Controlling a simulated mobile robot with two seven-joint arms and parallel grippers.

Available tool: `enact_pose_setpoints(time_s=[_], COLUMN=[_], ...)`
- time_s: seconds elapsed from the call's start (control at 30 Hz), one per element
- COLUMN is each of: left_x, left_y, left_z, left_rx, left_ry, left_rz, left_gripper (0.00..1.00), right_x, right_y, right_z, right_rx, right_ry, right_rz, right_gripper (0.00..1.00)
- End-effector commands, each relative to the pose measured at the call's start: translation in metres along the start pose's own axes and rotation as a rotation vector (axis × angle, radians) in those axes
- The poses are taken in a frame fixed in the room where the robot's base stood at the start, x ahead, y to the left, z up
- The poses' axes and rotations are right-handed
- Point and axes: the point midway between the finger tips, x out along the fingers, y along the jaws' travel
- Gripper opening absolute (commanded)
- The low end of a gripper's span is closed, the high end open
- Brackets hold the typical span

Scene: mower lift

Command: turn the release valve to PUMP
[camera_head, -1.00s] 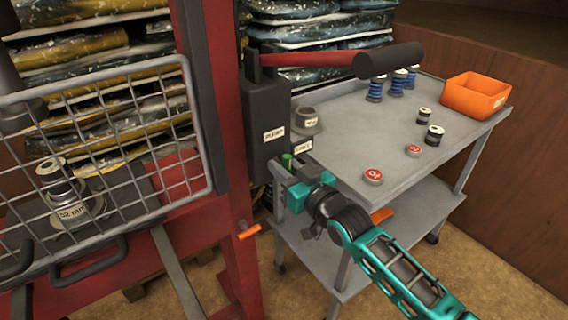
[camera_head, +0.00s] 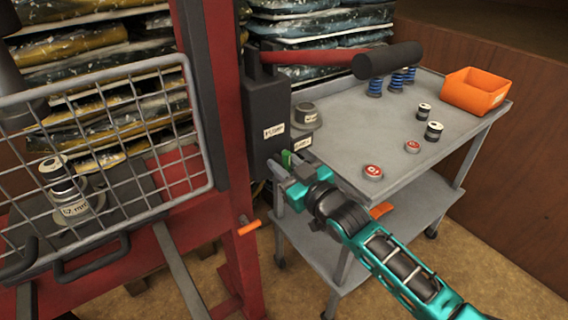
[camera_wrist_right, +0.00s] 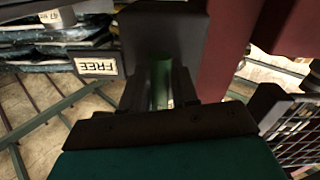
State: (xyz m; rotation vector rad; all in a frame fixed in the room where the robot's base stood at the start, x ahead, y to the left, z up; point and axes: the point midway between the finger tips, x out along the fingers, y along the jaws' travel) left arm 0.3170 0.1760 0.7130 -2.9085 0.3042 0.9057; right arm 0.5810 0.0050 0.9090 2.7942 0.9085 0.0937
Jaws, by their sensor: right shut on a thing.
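The release valve is a small green lever (camera_head: 286,158) on the side of the black pump body (camera_head: 265,108). A white label (camera_head: 273,130) on the body appears to read PUMP, and a FREE label (camera_head: 303,143) sits to the right of the valve. My right gripper (camera_head: 288,169) is shut on the valve, hiding much of it. In the right wrist view the green lever (camera_wrist_right: 160,84) stands between the two dark fingers, with the FREE label (camera_wrist_right: 96,66) to the left. My left gripper is not in view.
The pump's red handle (camera_head: 310,58) with its black grip reaches right above the grey cart (camera_head: 340,130). The cart carries an orange bin (camera_head: 475,92), springs and small cylinders. A wire guard (camera_head: 110,140) and red press frame (camera_head: 225,120) stand to the left.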

Motion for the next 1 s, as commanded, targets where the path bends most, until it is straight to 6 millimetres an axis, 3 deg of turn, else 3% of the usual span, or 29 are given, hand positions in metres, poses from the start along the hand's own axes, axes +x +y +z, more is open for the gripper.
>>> enact_pose_setpoints(time_s=[0.2, 0.57, 1.0], left_x=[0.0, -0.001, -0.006], left_y=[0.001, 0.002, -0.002], left_z=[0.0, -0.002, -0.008], left_rx=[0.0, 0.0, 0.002], left_ry=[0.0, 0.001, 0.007], left_rz=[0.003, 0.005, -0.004], left_gripper=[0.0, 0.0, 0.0], right_x=[0.0, -0.009, -0.097], right_y=[0.0, 0.001, 0.0], right_z=[-0.001, -0.001, 0.0], right_rx=[-0.003, 0.0, -0.001], right_ry=[0.002, 0.001, -0.001], right_rz=[0.001, 0.001, 0.0], right_gripper=[0.46, 0.46, 0.46])
